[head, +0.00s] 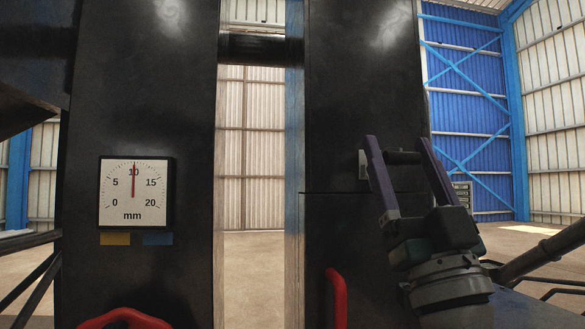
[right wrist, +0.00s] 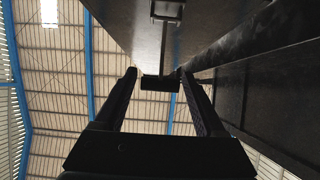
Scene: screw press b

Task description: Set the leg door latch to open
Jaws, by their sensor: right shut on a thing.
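The right leg (head: 340,110) of the press is a tall black column, with a horizontal seam across it where the leg door (head: 325,235) meets the upper part. The leg door latch (head: 403,157) shows as a short dark bar between the purple fingers of my right gripper (head: 402,150), near the leg's right edge. A small pale plate (head: 363,165) is beside the left finger. The latch's setting cannot be read. My left gripper is not in view.
The left leg (head: 140,80) carries a dial (head: 134,193) in mm, its needle near 10, with yellow and blue labels below. Red curved handles (head: 336,295) stand at the bottom. A bright gap separates the legs. Dark rails (head: 545,255) are at the right.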

